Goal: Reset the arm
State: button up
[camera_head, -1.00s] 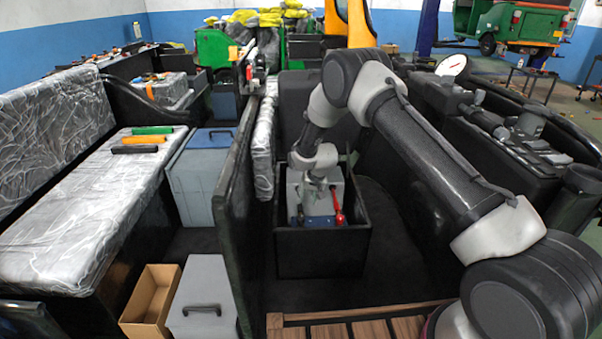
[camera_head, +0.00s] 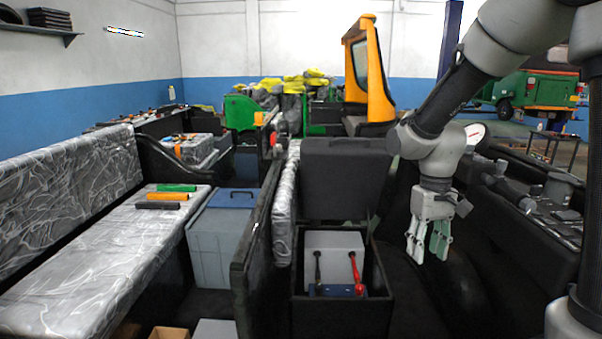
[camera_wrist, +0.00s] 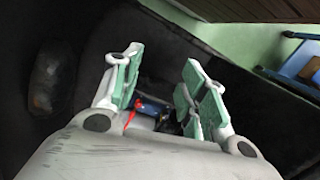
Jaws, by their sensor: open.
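My gripper (camera_head: 427,252) hangs from my raised arm at the right of the head view, fingers pointing down. Its pale green-lined fingers are apart with nothing between them. It is to the right of the open black box (camera_head: 342,315) and above its level. In the wrist view my gripper (camera_wrist: 162,60) also shows spread fingers. In the box are a grey block (camera_head: 334,243), a red-handled tool (camera_head: 356,272), a dark-handled tool (camera_head: 318,268) and a blue piece (camera_head: 332,290).
A silver-covered bench (camera_head: 110,235) bearing coloured rolls (camera_head: 168,196) is at left. A grey case (camera_head: 217,245) stands beside it, left of a black partition (camera_head: 258,245). The black box's lid (camera_head: 343,180) stands up behind it. Black bodywork (camera_head: 540,215) with parts lies at right.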

jog(key=s+d+r+m+t, duration=0.1)
jog(key=s+d+r+t, duration=0.1)
jog(key=s+d+r, duration=0.2)
jog(key=s+d+r+m+t, duration=0.1)
jog(key=s+d+r+t, duration=0.2)
jog(key=s+r, duration=0.6)
jog(key=s+d, duration=0.1)
jog(key=s, duration=0.1)
jog(key=shift+s+r+t, duration=0.3)
jog(key=shift+s, duration=0.1)
jog(key=shift+o, duration=0.2)
dwell(1.3)
